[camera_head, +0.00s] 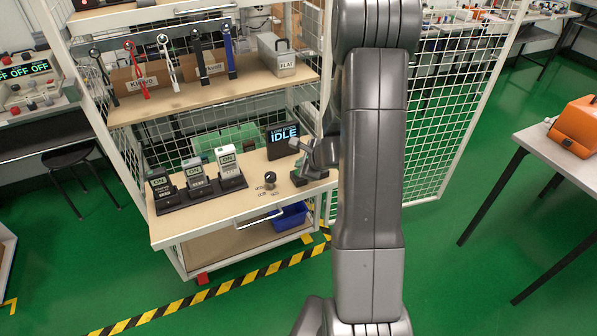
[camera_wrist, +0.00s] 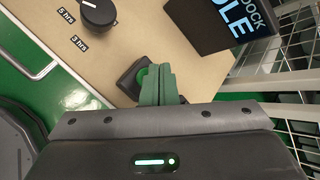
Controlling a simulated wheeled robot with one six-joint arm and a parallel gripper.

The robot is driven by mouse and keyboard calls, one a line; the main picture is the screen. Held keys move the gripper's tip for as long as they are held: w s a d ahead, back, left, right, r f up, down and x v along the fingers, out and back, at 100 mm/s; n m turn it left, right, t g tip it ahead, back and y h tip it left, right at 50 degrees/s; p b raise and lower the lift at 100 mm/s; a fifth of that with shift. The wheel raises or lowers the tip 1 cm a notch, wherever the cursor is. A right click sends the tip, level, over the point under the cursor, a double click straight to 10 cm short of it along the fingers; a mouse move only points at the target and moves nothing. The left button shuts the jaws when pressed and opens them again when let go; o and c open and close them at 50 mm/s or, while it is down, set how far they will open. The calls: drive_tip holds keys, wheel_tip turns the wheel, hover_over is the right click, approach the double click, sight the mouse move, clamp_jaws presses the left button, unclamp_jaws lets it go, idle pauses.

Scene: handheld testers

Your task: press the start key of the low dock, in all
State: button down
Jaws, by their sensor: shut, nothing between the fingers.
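The low dock is the bench shelf with a black display (camera_head: 283,140) reading IDLE; part of this display also shows in the wrist view (camera_wrist: 205,30). A green round key on a black base (camera_wrist: 128,78) lies on the bench top just beside my fingertips. My gripper (camera_wrist: 163,72) is shut and empty, its green fingers pointing down at the bench. The fingers hide the right part of the key, and I cannot tell whether they touch it. In the head view my gripper (camera_head: 304,172) is over the bench's right end, mostly covering the key.
A black knob (camera_head: 270,178) with hour labels sits left of the key. Three handheld testers stand in black holders, one of them white (camera_head: 228,162). White mesh (camera_head: 440,130) stands at right.

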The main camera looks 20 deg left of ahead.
drive_tip(key=shift+f, duration=0.2)
drive_tip(key=shift+f+b, duration=0.25)
drive_tip(key=shift+b, duration=0.25)
drive_tip(key=shift+f+b, duration=0.45)
drive_tip(key=shift+b, duration=0.1)
idle(0.3)
drive_tip(key=shift+r, duration=0.1)
drive_tip(key=shift+r+p, duration=0.75)
drive_tip(key=shift+r, duration=0.05)
drive_tip(key=shift+r, duration=0.15)
wheel_tip(320, 180, up, 5)
drive_tip(key=p, duration=0.4)
idle(0.8)
